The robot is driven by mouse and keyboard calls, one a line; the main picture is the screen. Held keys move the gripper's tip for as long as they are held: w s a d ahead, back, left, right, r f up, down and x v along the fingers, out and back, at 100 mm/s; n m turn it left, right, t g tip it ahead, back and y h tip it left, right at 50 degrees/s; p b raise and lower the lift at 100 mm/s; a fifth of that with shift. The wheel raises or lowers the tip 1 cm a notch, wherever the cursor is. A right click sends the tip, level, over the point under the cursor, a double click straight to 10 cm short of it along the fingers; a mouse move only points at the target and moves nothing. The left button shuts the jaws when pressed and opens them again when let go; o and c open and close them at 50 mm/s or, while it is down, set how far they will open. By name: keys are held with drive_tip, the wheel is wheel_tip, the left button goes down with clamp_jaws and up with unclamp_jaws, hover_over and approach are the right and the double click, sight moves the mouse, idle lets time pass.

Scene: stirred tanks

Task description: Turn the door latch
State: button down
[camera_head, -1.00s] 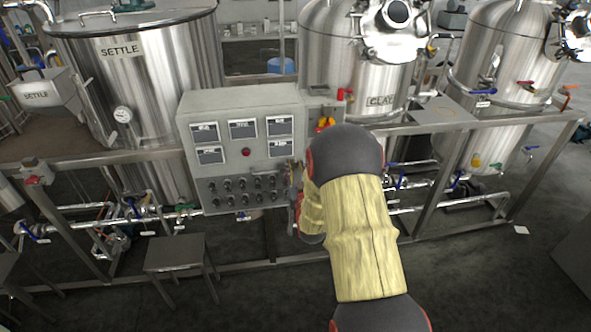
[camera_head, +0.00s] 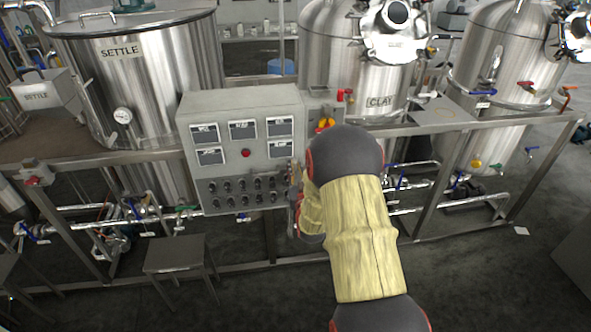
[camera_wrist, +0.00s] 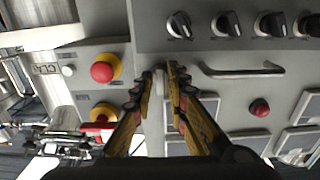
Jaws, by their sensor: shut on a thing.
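The grey control cabinet (camera_head: 225,165) stands in front of the tanks in the head view, and its front (camera_wrist: 215,100) fills the right of the wrist view, upside down. My gripper (camera_wrist: 166,76) is at the cabinet's side edge, its two fingers closed in on a small pale grey piece between them. This piece seems to be the door latch; the fingers hide most of it, and its turn angle cannot be told. In the head view my arm hides much of the gripper (camera_head: 295,200) at the cabinet's right edge.
A bar handle (camera_wrist: 240,72), black knobs (camera_wrist: 226,24) and a red button (camera_wrist: 260,107) are close to the fingers.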

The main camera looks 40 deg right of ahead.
drive_tip(key=shift+b, duration=0.3)
drive_tip(key=m+b, duration=0.3)
drive_tip(key=shift+f+m, duration=0.1)
drive_tip(key=shift+m, duration=0.3)
drive_tip(key=m+b, duration=0.4)
drive_tip(key=m, duration=0.1)
drive_tip(key=m+b, duration=0.2)
drive_tip(key=m, duration=0.3)
drive_tip(key=shift+b, duration=0.3)
drive_tip(key=shift+m+b, duration=0.9)
drive_tip(key=shift+m, duration=1)
drive_tip(key=c, duration=2)
unclamp_jaws()
drive_tip(key=shift+m, duration=0.3)
drive_tip(key=shift+o, duration=0.2)
